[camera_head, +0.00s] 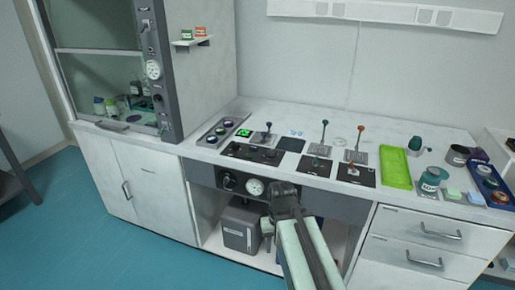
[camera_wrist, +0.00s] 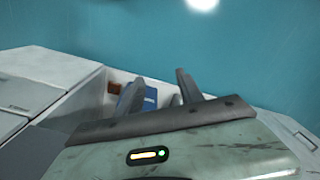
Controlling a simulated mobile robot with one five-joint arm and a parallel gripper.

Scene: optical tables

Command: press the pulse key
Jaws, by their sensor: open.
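No control is readably labelled as the pulse key, so I cannot tell which one it is.
A pressure gauge (camera_head: 254,187) and a black knob (camera_head: 228,181) sit on the bench front. A fume cupboard stands left.

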